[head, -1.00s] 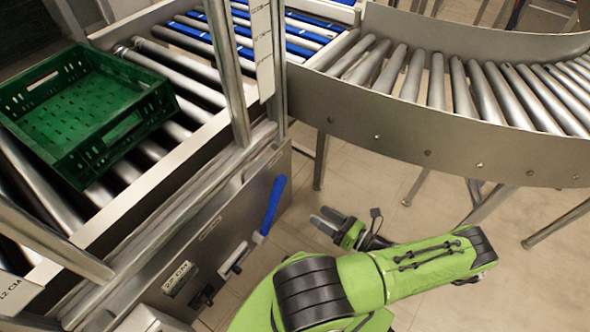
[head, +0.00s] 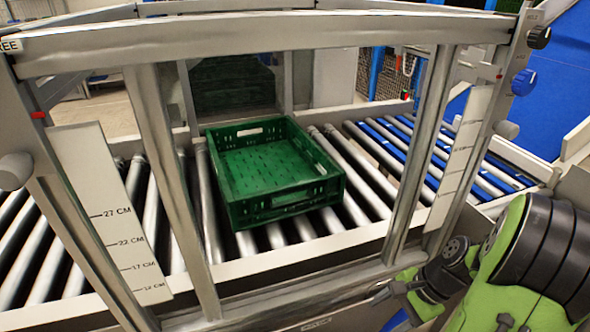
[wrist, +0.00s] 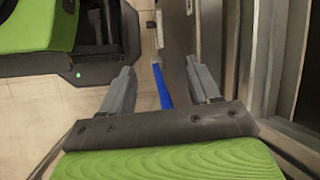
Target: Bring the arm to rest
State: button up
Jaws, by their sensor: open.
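My green arm (head: 510,265) is folded at the lower right of the head view, in front of the conveyor frame. My gripper (wrist: 160,88) shows in the wrist view with its two grey fingers apart and nothing between them. Beyond the fingers are the floor and a blue handle (wrist: 162,88) on the side panel of the conveyor.
An empty green crate (head: 275,172) sits on the rollers behind a metal frame (head: 160,180) with height scales. Blue rollers (head: 440,155) lie to the right. A metal panel and post stand close to the right of my gripper in the wrist view.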

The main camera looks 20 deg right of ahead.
jog(key=s+a+r+n+t+h, duration=0.2)
jog(key=s+a+r+n+h, duration=0.15)
jog(key=a+r+n, duration=0.4)
jog(key=s+a+r+n+t+h, duration=0.1)
jog(key=s+a+r+n+h, duration=0.1)
jog(key=s+a+r+n, duration=0.4)
notch_tip(320, 180, up, 14)
jog(key=w+a+n+p, duration=0.1)
jog(key=w+n+p, duration=0.1)
jog(key=p, duration=1)
jog(key=shift+w+a+r, duration=0.15)
jog(key=shift+w+r, duration=0.05)
jog(key=shift+n, duration=0.25)
